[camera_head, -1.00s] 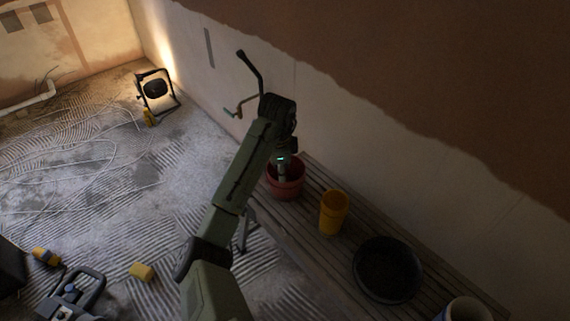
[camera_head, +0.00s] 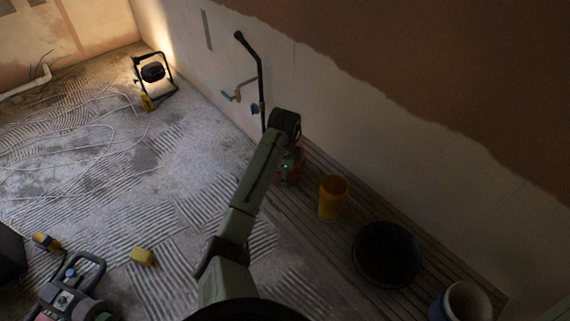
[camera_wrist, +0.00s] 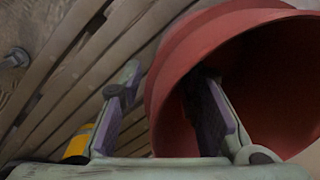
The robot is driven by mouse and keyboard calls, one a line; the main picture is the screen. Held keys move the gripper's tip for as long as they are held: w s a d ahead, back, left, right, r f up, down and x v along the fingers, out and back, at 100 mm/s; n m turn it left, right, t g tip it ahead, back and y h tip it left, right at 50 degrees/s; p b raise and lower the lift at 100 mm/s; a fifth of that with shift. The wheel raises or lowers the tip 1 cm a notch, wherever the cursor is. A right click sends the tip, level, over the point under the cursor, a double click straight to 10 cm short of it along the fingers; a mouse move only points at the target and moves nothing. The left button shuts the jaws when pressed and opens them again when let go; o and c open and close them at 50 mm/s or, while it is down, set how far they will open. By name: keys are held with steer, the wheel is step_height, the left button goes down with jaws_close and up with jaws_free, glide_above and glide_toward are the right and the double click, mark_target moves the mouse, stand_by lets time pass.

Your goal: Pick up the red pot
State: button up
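The red pot (camera_head: 298,167) stands on the slatted bench against the wall in the head view, mostly hidden behind my arm. In the wrist view the red pot (camera_wrist: 245,25) fills the right side, with its dark mouth facing the camera. My gripper (camera_wrist: 168,80) straddles the pot's wall: one finger is inside the mouth and the other is outside, to the left. The fingers are apart, and a gap shows between the outer finger and the wall. In the head view my gripper (camera_head: 286,168) is at the pot, its fingers hidden.
A yellow pot (camera_head: 333,198) stands to the right on the slatted bench (camera_head: 305,225). Farther along are a black round basin (camera_head: 387,254) and a pale bucket (camera_head: 462,302). A dark pole (camera_head: 258,75) leans at the wall behind. A work lamp (camera_head: 152,75) stands on the floor.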

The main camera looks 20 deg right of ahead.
steer(key=shift+f, duration=0.3)
steer(key=shift+c, duration=0.4)
jaws_close()
